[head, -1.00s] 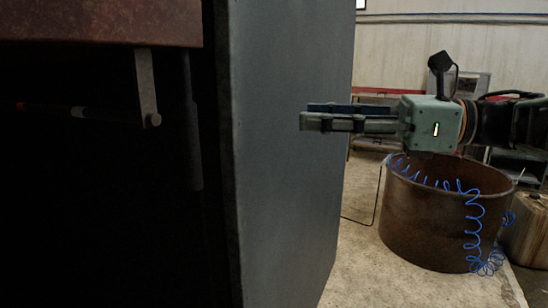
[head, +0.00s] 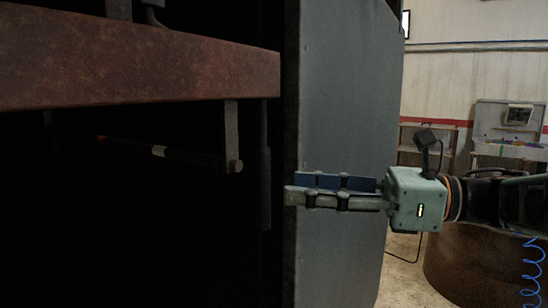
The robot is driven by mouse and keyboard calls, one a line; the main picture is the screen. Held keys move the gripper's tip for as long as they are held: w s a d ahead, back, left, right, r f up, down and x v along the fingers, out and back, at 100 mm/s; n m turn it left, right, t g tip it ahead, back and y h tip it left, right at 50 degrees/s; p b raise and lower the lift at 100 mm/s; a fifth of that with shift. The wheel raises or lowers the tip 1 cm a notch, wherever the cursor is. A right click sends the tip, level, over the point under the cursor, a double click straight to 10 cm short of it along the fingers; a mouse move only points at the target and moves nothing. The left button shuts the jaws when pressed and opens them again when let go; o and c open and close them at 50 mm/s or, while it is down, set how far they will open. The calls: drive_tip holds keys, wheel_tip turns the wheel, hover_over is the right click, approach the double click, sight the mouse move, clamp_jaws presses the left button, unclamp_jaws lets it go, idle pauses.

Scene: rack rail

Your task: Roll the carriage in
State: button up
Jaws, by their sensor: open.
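My gripper (head: 290,187) is in the head view, its fingers pointing left, in front of a large grey panel (head: 347,110). It is open and empty. A rusty red-brown beam (head: 130,70) runs across the upper left. Below it a grey bracket (head: 231,135) hangs with a small round peg at its lower end. I cannot tell which of these parts is the carriage.
The grey panel's left edge borders the dark opening. A rusty round drum (head: 470,270) stands at the lower right, behind my arm, with a blue coiled hose (head: 535,270) near it. A bench or cabinet (head: 508,130) stands along the back wall. Some bare floor shows right of the panel.

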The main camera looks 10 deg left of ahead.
drive_tip(key=a+p, duration=0.2)
drive_tip(key=a, duration=0.2)
drive_tip(key=shift+w+a, duration=0.15)
drive_tip(key=shift+a, duration=0.1)
drive_tip(key=shift+a+b, duration=0.55)
drive_tip(key=shift+a, duration=0.75)
drive_tip(key=shift+r, duration=0.1)
clamp_jaws()
